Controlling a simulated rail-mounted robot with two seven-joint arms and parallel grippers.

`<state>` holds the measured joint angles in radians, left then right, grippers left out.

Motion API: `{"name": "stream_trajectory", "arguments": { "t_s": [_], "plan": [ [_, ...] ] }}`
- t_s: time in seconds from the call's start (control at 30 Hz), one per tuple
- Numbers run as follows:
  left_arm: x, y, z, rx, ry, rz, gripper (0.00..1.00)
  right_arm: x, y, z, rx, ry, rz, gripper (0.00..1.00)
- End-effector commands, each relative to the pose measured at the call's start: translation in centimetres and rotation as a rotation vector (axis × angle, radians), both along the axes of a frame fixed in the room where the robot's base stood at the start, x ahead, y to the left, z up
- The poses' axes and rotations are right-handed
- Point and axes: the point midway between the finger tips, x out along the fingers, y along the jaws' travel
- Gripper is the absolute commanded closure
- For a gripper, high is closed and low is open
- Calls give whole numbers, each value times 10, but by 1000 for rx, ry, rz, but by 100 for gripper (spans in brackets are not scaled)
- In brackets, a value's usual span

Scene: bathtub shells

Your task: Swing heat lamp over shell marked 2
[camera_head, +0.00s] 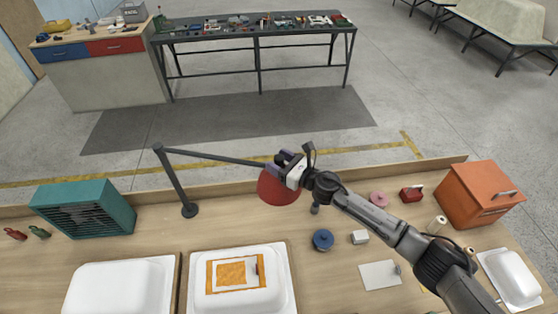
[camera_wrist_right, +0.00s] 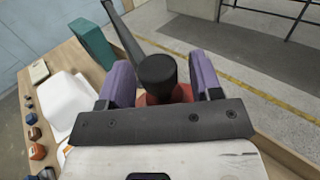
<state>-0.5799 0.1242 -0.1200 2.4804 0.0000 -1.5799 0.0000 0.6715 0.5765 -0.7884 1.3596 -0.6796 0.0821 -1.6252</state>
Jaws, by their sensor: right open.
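The heat lamp has a red shade (camera_head: 277,188) on a dark jointed arm (camera_head: 215,157), with its post standing on a round base at the back of the bench. The shade hangs behind the middle white shell (camera_head: 197,300), which carries an orange frame-like patch. Another white shell (camera_head: 120,288) lies to its left. I cannot read a number on either. My right gripper (camera_head: 284,160) is at the top of the lamp. In the right wrist view its purple fingers (camera_wrist_right: 163,84) stand open on either side of the lamp's dark cap (camera_wrist_right: 156,70). My left gripper is out of view.
A teal louvred box (camera_head: 85,210) stands at the back left, an orange cabinet (camera_head: 480,195) at the back right. A blue round item (camera_head: 323,239), a small white block (camera_head: 360,237) and a pale sheet (camera_head: 380,275) lie right of the middle shell. A raised edge runs behind.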

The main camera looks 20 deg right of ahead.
Motion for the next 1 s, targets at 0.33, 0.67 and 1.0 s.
{"name": "stream_trajectory", "arguments": {
  "t_s": [0.33,0.67,1.0],
  "plan": [
    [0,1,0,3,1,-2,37,0,0,0,-1,-1,0,49],
    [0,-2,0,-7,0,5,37,0,0,0,-1,-1,0,80],
    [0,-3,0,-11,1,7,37,0,0,0,-1,-1,-1,100]
  ]
}}
